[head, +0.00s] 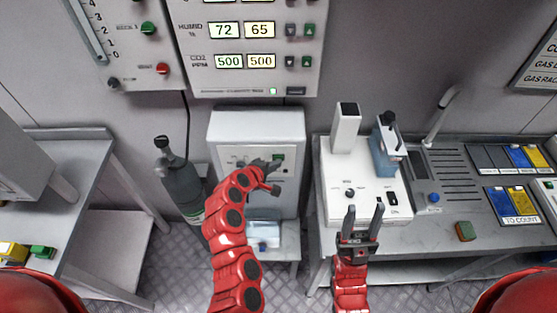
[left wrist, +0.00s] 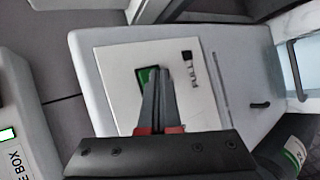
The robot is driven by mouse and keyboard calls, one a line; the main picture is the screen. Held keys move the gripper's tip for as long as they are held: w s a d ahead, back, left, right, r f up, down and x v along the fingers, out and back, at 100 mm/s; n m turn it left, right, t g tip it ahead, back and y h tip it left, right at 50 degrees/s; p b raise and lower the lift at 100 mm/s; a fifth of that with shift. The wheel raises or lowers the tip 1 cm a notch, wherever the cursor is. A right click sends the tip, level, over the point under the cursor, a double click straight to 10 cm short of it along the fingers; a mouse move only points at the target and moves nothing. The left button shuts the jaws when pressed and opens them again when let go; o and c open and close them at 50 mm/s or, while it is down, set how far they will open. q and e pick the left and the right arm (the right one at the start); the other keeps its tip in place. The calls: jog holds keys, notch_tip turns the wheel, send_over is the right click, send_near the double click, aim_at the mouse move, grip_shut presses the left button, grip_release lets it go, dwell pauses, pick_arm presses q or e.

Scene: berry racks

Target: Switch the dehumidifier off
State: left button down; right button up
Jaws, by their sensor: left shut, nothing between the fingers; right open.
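The dehumidifier (head: 257,122) is a white box below the wall display, with a pale front panel. A small green switch (head: 279,157) shows on that panel, at its right in the head view. In the left wrist view the green switch (left wrist: 146,76) is partly hidden behind my fingers. My left gripper (head: 275,162) is shut and empty, its fingertips at the panel beside the switch. In the left wrist view the left gripper (left wrist: 161,72) points at the panel; I cannot tell whether it touches. My right gripper (head: 364,209) is open and empty, in front of the white instrument.
A grey gas bottle (head: 182,186) stands left of the dehumidifier. A display panel (head: 245,82) hangs above it. A white instrument (head: 370,202) sits on the right bench (head: 440,225). A grey table (head: 75,160) is at left. A clear container (head: 262,231) sits below the dehumidifier.

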dwell(0.3)
pick_arm(q)
jog(key=shift+s, duration=0.9)
jog(key=s+p, duration=0.1)
jog(key=s, duration=0.4)
jog(key=shift+w+a, duration=0.1)
dwell(0.4)
